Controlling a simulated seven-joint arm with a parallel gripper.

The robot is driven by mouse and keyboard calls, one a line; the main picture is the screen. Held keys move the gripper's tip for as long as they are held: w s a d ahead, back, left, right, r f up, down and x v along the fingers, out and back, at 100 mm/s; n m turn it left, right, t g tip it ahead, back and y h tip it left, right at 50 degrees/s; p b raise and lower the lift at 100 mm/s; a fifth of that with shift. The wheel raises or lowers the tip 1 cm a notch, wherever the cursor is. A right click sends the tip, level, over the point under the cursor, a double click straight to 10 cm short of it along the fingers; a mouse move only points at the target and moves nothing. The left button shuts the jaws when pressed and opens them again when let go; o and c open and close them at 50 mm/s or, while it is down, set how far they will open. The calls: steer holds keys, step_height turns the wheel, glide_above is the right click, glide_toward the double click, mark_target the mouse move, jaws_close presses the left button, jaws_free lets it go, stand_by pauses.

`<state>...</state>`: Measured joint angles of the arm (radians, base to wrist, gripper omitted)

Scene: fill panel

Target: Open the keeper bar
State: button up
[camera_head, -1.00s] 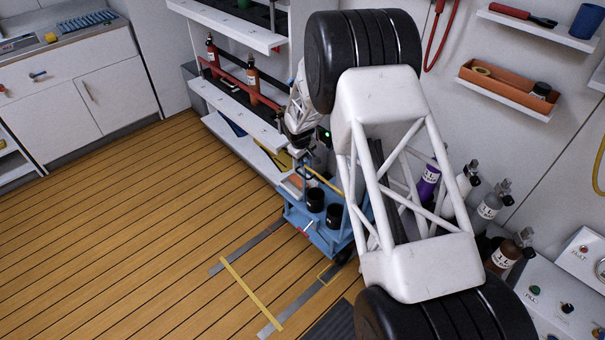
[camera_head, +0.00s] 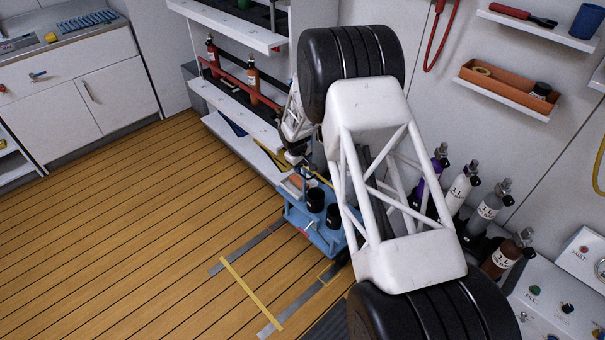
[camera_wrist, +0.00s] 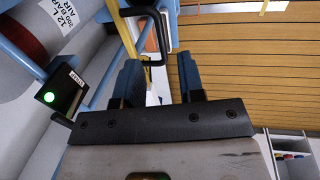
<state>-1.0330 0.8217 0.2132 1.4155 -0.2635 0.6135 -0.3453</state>
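A yellow bar (camera_wrist: 133,40), which looks like the keeper bar, runs beside a large cylinder (camera_wrist: 42,25) in the wrist view. A black loop handle (camera_wrist: 163,30) is attached to it. My gripper (camera_wrist: 158,74) has its two blue fingers spread apart with nothing between them. The handle is just beyond the fingertips, roughly in line with the gap; I cannot tell the exact distance. In the head view my gripper (camera_head: 303,170) is low beside the yellow bar (camera_head: 319,175), and my arm hides most of the cylinder area.
A black box with a green light (camera_wrist: 50,97) sits close to the left finger. A blue trolley (camera_head: 318,232) with black cups stands just below my gripper. Shelves with bottles (camera_head: 253,85) are behind it to the left. The wooden floor (camera_head: 130,210) at left is clear.

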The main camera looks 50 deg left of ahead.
steer(key=shift+w+f, duration=0.25)
steer(key=shift+f, duration=1.05)
steer(key=shift+w+f, duration=0.2)
steer(key=shift+f, duration=1.1)
jaws_close()
